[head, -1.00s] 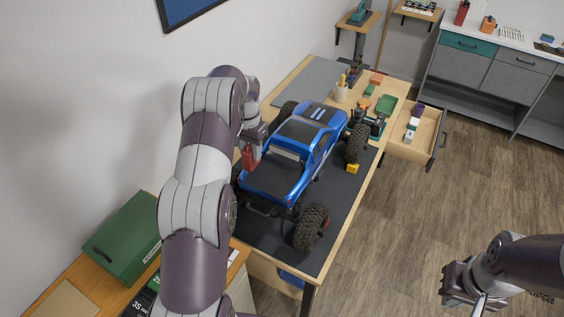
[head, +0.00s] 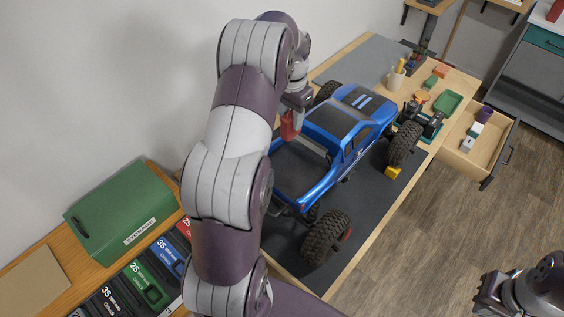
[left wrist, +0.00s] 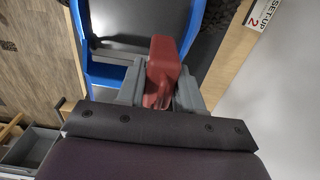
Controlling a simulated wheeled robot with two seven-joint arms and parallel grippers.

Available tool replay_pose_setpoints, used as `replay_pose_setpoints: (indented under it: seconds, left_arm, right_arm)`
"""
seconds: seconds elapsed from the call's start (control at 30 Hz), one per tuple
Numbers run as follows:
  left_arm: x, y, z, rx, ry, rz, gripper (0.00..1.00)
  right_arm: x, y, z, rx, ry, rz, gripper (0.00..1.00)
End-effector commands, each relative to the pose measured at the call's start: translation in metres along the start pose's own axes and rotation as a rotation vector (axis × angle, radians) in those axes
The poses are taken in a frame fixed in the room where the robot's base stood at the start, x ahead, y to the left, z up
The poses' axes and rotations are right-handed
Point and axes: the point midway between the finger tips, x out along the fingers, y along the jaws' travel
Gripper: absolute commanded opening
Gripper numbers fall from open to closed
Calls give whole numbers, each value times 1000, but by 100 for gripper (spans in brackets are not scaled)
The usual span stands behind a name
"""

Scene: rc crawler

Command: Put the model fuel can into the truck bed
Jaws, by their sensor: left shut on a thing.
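The red model fuel can (head: 290,126) is held in my left gripper (head: 298,108), above the left side of the blue truck near its bed. In the left wrist view the can (left wrist: 162,70) sits between the fingers of my left gripper (left wrist: 160,92), with a blue body part and dark panels of the truck beyond. The blue truck (head: 352,132) stands on a dark mat; its black bed (head: 298,165) lies behind the cab and is partly hidden by my left arm. My right gripper (head: 490,295) is at the lower right, away from the table; its fingers are unclear.
A yellow block (head: 392,172) lies beside the truck. A cup with tools (head: 396,78), a green tray (head: 447,102) and small parts are at the table's far end. An open drawer (head: 490,150) sticks out right. A green storage box (head: 122,212) stands at left.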

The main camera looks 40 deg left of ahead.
Motion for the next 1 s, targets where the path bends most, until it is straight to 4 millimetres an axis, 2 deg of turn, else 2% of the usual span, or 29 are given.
replay_pose_setpoints:
  seconds: [0.03, 0.13, 0.2, 0.3, 0.37, 0.5, 0.6, 0.93, 0.97, 1.0]
  left_arm:
    - [13, 1, 11, -2, 0, 0, 6]
    - [18, 4, 31, -1, -1, 1, 6]
    - [20, 5, 41, -1, -2, 1, 6]
    - [27, 5, 49, 0, -1, 0, 6]
    - [32, 6, 51, 1, -2, 1, 6]
    - [57, 6, 52, 1, -4, 2, 6]
    - [68, 6, 51, 1, -1, 0, 6]
    - [74, 6, 50, 0, 0, 0, 6]
    - [74, 6, 50, 0, 0, 0, 39]
    - [73, 6, 50, 0, 1, 0, 52]
  right_arm:
    - [16, 0, 2, 0, 0, 0, 0]
    - [11, 0, 1, 0, 1, 0, 0]
    - [1, 0, 0, 0, 1, 0, 0]
    - [-1, 0, 0, 0, 1, 0, 0]
    - [-4, 0, -1, 0, 1, 0, 0]
    - [-16, 0, -2, 0, 1, 0, 0]
    - [-16, 0, -2, 0, 1, 0, 0]
    - [-12, 0, -2, 0, 1, 0, 0]
    - [-12, 0, -2, 0, 1, 0, 0]
    - [-13, 0, -2, 0, 1, 0, 0]
